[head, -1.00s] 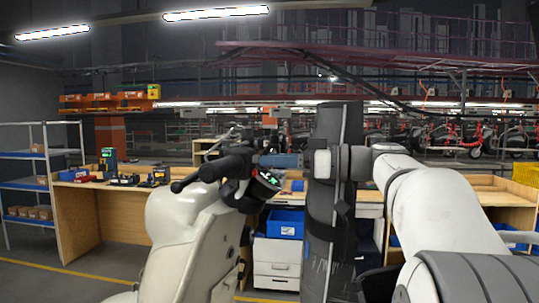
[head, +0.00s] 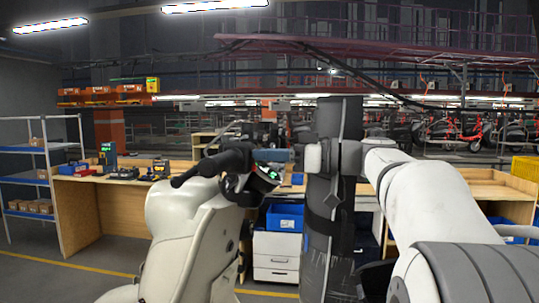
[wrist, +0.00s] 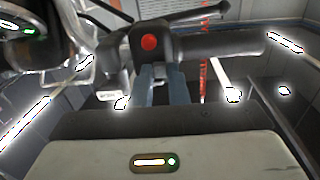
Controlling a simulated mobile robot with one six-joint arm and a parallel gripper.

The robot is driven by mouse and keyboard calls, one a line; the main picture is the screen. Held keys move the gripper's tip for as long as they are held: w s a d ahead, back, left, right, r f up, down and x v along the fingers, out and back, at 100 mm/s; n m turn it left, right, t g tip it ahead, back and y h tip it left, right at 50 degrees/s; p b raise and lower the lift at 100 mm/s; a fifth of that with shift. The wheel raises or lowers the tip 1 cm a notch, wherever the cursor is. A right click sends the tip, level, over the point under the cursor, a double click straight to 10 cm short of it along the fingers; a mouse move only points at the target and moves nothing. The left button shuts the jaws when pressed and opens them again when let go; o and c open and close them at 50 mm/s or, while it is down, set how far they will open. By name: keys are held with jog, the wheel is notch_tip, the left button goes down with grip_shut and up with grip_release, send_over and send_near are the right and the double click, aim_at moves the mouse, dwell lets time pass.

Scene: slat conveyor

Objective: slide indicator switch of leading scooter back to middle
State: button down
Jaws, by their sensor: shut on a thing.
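The leading scooter (head: 185,225) is cream coloured and stands left of centre in the head view, with dark handlebars (head: 212,165) and a lit display (head: 268,174). In the wrist view a black switch housing (wrist: 183,44) with a round red button (wrist: 149,42) sits on the handlebar, beside a dark grip (wrist: 235,44). My gripper (wrist: 163,72) has its blue-grey fingers at the lower side of this housing, below the red button. It is shut on a small part there, seemingly the indicator switch. The fingers and housing hide that switch, so its position cannot be told.
A brake lever (wrist: 195,17) runs above the grip. A wooden bench (head: 120,215) with tools stands behind the scooter at left, near a shelf rack (head: 30,180). A white drawer unit (head: 276,258) with a blue bin (head: 285,217) stands behind. Red scooters (head: 452,130) are at far right.

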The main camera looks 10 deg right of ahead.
dwell(0.3)
jog(key=shift+w+d+b, duration=0.2)
jog(key=shift+w+b, duration=0.2)
jog(key=shift+b, duration=0.6)
jog(key=c, duration=1.4)
grip_release()
jog(key=b+v, duration=0.2)
jog(key=v, duration=0.6)
